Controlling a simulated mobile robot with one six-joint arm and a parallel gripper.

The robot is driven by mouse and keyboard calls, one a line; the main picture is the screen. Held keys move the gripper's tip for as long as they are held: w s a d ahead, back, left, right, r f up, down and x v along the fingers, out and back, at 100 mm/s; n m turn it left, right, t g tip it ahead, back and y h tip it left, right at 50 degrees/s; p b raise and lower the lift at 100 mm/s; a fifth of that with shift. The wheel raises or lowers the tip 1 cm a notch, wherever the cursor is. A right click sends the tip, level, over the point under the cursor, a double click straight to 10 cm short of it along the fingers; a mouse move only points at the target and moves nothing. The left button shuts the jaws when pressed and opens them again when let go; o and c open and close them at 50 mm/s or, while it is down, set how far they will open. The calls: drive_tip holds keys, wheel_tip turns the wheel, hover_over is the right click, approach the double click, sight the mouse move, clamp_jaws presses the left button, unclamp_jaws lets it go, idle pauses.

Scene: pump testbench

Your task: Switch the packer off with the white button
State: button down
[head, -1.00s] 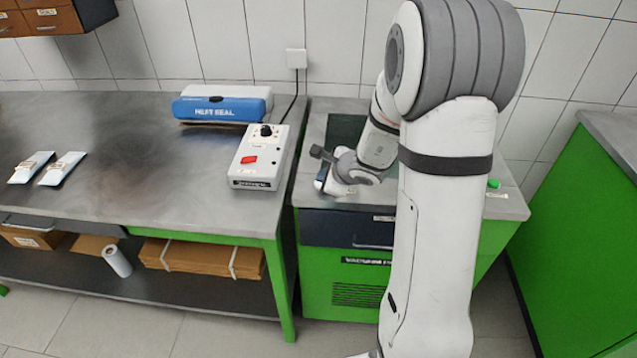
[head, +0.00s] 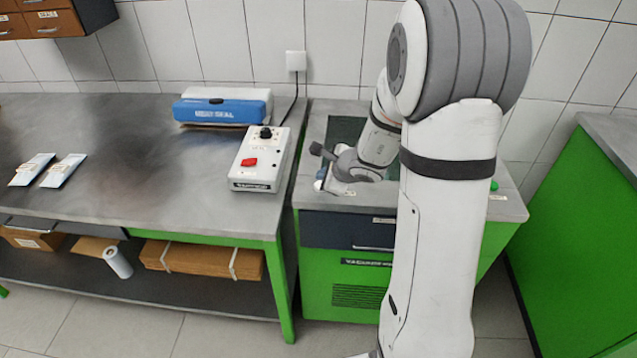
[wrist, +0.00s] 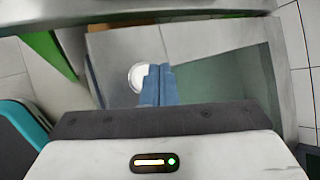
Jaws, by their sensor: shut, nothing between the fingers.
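The white button (wrist: 137,77) is a round white disc on the grey metal top in the wrist view, partly hidden behind my fingers. In the head view it shows as a small white spot (head: 318,185) at the left edge of the packer's top. The packer (head: 345,268) appears to be the green cabinet with a metal top; its label is hard to read. My gripper (wrist: 157,84) has blue fingers pressed together with nothing between them. It is above the button's right side in the wrist view. I cannot tell whether they touch.
A white control box (head: 259,160) with a red switch and a blue heat sealer (head: 222,106) stand on the left bench. A green button (head: 494,185) shows at the packer top's right. A green cabinet (head: 585,215) stands at the right.

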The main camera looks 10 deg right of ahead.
drive_tip(key=shift+r, duration=0.1)
drive_tip(key=shift+r+p, duration=2.1)
drive_tip(key=shift+r, duration=0.8)
drive_tip(key=s+a+r+n+g+y, duration=0.1)
drive_tip(key=s+a+r+n, duration=0.3)
drive_tip(key=s+n, duration=0.2)
drive_tip(key=s+a+r+n+g+y, duration=0.1)
drive_tip(key=s+a+r+n+g, duration=0.1)
drive_tip(key=s+a+r+n, duration=0.3)
drive_tip(key=s+d+r+n+g+h, duration=0.1)
drive_tip(key=s+d+n, duration=0.3)
drive_tip(key=s, duration=0.4)
drive_tip(key=s+d+n+g+h, duration=0.1)
drive_tip(key=s+d+n+h, duration=0.3)
drive_tip(key=s+n, duration=0.3)
drive_tip(key=shift+s+r+g+h, duration=0.3)
drive_tip(key=shift+s+r, duration=0.05)
drive_tip(key=shift+s, duration=0.4)
drive_tip(key=shift+d, duration=0.1)
